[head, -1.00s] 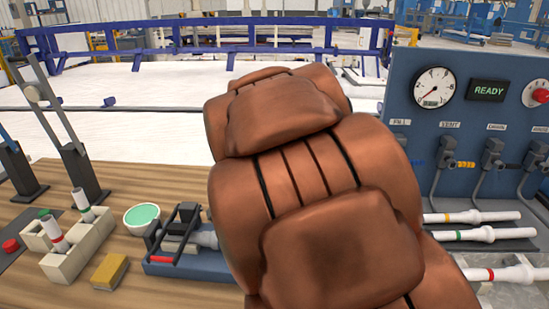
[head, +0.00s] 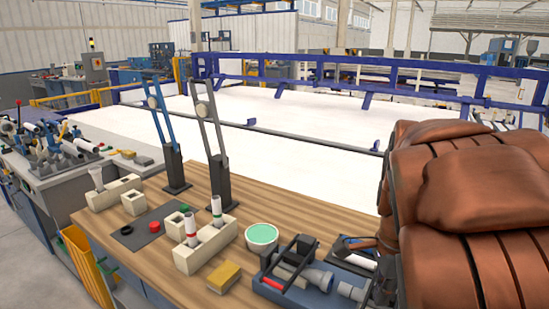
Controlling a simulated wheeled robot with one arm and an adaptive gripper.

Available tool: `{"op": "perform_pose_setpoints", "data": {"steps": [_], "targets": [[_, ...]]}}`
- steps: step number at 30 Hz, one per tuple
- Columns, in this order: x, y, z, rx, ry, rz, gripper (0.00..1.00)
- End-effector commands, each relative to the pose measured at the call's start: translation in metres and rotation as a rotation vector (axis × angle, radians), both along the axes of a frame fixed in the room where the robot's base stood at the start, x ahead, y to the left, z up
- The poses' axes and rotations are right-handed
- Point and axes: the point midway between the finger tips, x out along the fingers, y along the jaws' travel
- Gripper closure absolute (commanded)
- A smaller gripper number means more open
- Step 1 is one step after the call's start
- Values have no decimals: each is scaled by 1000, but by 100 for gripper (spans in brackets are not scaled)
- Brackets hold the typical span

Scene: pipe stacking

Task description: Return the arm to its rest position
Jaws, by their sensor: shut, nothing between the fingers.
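My own arm (head: 475,215), with brown padded covers, fills the right side of the head view. It hides the right end of the wooden workbench (head: 150,225) and whatever stands there. My gripper cannot be made out; the end of the arm is hidden behind the covers or outside the picture. No pipe is seen held by the arm.
On the bench are a cream block with upright pipes (head: 205,245), a yellow block (head: 224,277), a green-topped bowl (head: 261,237) and a blue fixture (head: 300,280) close to my arm. A blue rail (head: 350,70) lies beyond.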

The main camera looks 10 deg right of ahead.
Motion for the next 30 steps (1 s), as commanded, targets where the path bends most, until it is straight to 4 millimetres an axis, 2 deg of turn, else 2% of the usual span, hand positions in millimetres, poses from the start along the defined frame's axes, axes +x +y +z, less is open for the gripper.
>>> {"op": "perform_pose_setpoints", "data": {"steps": [5, 15, 21, 25, 30], "targets": [[-25, 20, -2, 18, 20, 239, 100], [-108, 68, -22, 81, 78, 1107, 100], [-147, 83, -35, 119, 102, 1538, 100], [-161, 87, -40, 134, 111, 1687, 100], [-164, 88, -42, 137, 114, 1740, 100]]}}
